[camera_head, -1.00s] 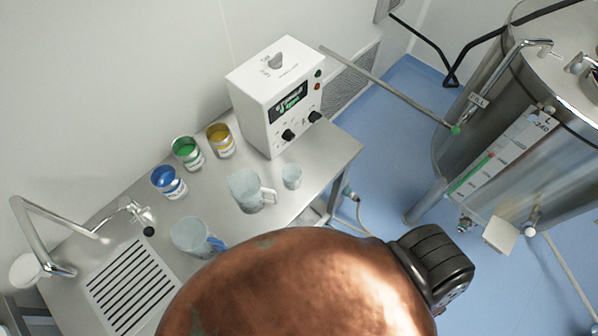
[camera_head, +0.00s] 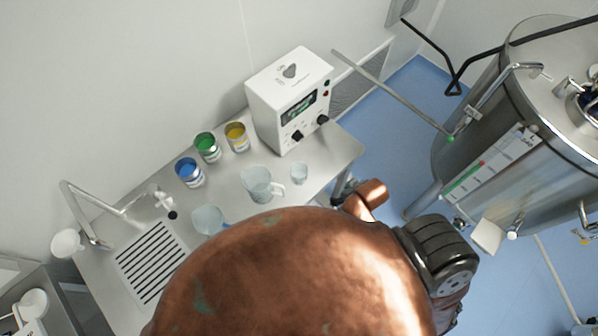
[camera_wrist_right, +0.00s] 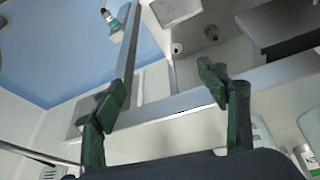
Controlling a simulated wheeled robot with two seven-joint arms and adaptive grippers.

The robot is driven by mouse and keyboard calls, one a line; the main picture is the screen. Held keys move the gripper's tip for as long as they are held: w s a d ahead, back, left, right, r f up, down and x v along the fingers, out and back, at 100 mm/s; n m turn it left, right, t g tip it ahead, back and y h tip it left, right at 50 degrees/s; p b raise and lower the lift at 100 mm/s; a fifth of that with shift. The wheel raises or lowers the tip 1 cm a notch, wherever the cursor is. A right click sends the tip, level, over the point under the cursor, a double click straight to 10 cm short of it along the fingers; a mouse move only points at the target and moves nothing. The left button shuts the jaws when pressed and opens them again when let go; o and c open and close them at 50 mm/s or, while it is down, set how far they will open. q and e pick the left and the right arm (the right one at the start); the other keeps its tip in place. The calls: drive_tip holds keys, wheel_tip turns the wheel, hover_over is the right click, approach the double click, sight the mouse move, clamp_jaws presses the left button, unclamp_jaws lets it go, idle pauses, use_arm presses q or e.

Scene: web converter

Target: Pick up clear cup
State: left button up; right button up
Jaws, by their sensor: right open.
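A small clear cup (camera_head: 299,173) stands upright near the front right part of the steel table (camera_head: 328,151) in the head view. A larger clear jug with a handle (camera_head: 257,184) stands to its left. Another clear jug with a blue handle (camera_head: 208,219) is partly hidden behind my copper-coloured body. My right gripper (camera_wrist_right: 160,91) is open and empty in the right wrist view, its two green-padded fingers wide apart, with the metal table edge beyond them. It is hidden in the head view. My left gripper is not in view.
Blue, green and yellow paint cans (camera_head: 207,147) stand along the back. A white instrument box (camera_head: 289,102) is behind the cup. A sink tap (camera_head: 99,216) and drain grate (camera_head: 150,263) lie left. A large steel tank (camera_head: 480,135) stands right, past open blue floor.

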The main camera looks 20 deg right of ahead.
sight(299, 173)
drive_tip(key=w+a+r+n, duration=0.1)
drive_tip(key=w+a+r, duration=0.1)
drive_tip(key=r, duration=0.1)
drive_tip(key=w+a+r+n+t+y, duration=0.1)
drive_tip(key=w+a+r, duration=0.1)
drive_tip(key=r, duration=0.1)
drive_tip(key=w+a+r+n+y, duration=0.1)
drive_tip(key=w+r, duration=0.1)
drive_tip(key=shift+w+a+r+t+p, duration=0.35)
drive_tip(key=shift+a+r+t, duration=0.05)
drive_tip(key=w+a+r+n+y, duration=0.2)
drive_tip(key=a+r+n, duration=0.1)
drive_tip(key=a, duration=0.2)
drive_tip(key=shift+n+g+y, duration=0.4)
drive_tip(key=shift+n+g, duration=0.2)
drive_tip(key=shift+g, duration=0.1)
drive_tip(key=x, duration=0.2)
drive_tip(key=p+x, duration=0.1)
drive_tip(key=x, duration=0.5)
drive_tip(key=shift+w+d+f, duration=0.25)
drive_tip(key=shift+w+d, duration=0.05)
drive_tip(key=shift+w, duration=0.1)
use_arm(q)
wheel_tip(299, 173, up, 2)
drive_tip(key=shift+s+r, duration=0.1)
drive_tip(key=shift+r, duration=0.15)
use_arm(e)
drive_tip(key=c, duration=1.2)
